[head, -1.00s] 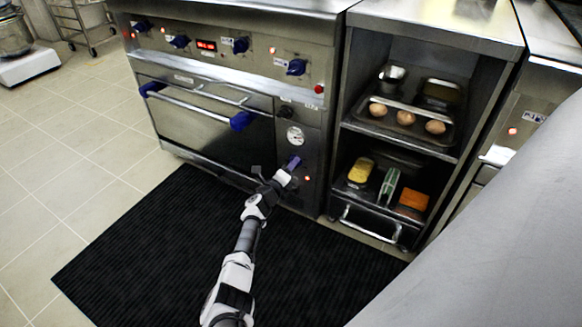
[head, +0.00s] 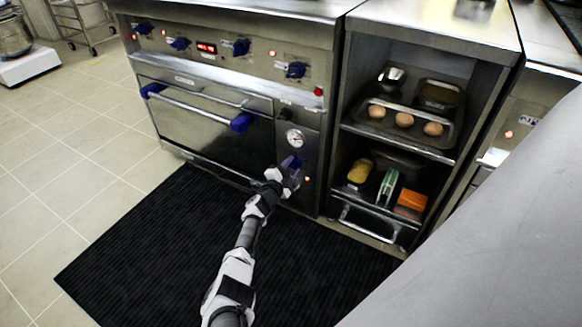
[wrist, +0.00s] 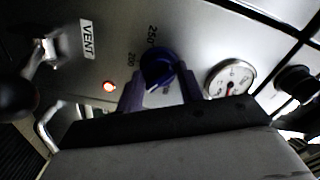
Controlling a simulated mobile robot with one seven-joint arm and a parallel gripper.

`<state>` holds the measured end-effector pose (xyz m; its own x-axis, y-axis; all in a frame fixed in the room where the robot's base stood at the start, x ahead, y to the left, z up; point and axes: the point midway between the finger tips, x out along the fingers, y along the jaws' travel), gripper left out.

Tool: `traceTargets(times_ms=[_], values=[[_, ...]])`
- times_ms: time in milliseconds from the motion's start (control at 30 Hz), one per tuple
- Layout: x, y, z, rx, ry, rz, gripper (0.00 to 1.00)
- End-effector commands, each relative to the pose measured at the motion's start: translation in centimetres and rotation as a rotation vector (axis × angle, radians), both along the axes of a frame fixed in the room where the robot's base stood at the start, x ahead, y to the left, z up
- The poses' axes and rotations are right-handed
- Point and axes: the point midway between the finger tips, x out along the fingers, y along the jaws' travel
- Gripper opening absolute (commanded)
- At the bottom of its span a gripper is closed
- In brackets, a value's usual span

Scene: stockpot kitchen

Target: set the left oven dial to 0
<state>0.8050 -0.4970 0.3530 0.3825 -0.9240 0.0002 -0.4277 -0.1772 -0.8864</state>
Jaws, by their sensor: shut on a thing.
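The oven dial is a round dark blue knob (wrist: 157,65) on the steel oven panel, with the printed marks 250 and 200 beside it in the wrist view. My gripper (wrist: 158,82) is shut on this dial, one purple finger on each side of it. In the head view my gripper (head: 289,167) is at the oven's lower right panel, below the white round gauge (head: 295,138). The fingers and wrist hide most of the dial there. The rest of the dial's scale is hidden, and I cannot read its setting.
An orange lamp (wrist: 109,87) and a VENT label (wrist: 87,39) are near the dial. The oven door handle (head: 195,108) is left of my gripper. A shelf unit (head: 345,125) with trays of food stands right. A black mat (head: 150,255) covers the floor.

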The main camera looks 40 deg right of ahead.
Motion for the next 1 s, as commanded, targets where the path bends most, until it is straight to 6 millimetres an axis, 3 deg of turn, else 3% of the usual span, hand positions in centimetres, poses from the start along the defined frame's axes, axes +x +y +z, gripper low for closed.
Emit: traceTargets(times_ms=[1000], values=[[0.31, 0.05, 0.34, -0.37, 0.889, 0.002, 0.14]])
